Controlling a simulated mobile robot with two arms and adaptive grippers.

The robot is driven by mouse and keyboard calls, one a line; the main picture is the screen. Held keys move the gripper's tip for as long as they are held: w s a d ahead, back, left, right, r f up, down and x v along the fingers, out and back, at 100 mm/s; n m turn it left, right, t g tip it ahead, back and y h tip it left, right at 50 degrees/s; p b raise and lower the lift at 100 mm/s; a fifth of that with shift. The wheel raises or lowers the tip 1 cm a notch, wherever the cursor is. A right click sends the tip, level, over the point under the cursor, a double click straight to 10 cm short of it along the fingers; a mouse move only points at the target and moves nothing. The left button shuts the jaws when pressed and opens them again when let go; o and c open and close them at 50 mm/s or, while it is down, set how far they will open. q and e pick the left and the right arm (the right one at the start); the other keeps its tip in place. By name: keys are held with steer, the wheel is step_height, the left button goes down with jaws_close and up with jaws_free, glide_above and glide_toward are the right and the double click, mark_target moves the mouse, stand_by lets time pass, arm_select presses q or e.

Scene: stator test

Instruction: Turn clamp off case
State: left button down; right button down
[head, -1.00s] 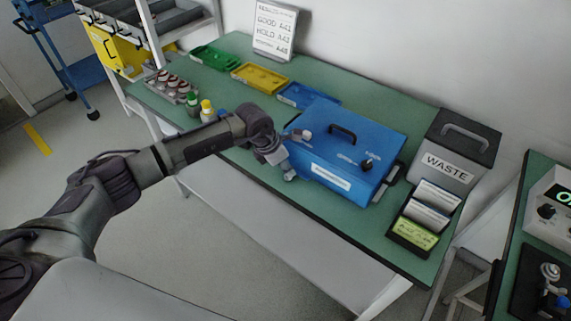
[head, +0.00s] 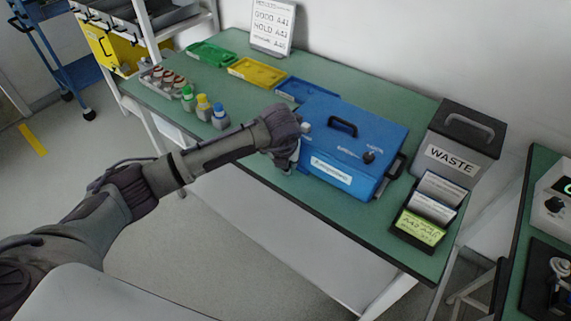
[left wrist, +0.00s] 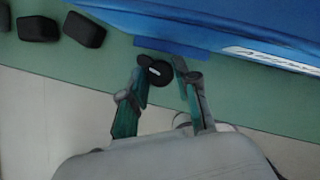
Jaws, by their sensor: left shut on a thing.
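The blue case (head: 340,140) stands on the green bench with a black handle on its lid. A dark knob (head: 368,157) sits on the right of its lid, beside small lettering. My left gripper (head: 288,164) is low at the case's front left corner, partly hidden behind its own wrist. In the left wrist view, the gripper (left wrist: 160,68) is shut on a dark round knob (left wrist: 155,72) with a white mark, just off the case's blue edge (left wrist: 240,30). I take this knob to be the clamp, but cannot be sure. My right gripper is out of view.
A grey WASTE bin (head: 458,145) and a card holder (head: 420,218) stand right of the case. Yellow (head: 257,72) and green trays lie behind left, with several capped bottles (head: 203,106) nearer. The bench's front edge runs close below my gripper.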

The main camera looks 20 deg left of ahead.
arm_select(q)
steer(key=shift+d+n+y+b, duration=0.15)
steer(key=shift+n+y+b, duration=0.6)
steer(key=shift+n, duration=0.85)
steer(key=c, duration=0.8)
jaws_free()
steer(key=shift+g, duration=0.3)
steer(key=shift+c, duration=0.2)
steer(key=shift+r, duration=0.1)
steer(key=v, duration=1.1)
steer(key=shift+s+r, duration=0.2)
steer(key=shift+r, duration=0.15)
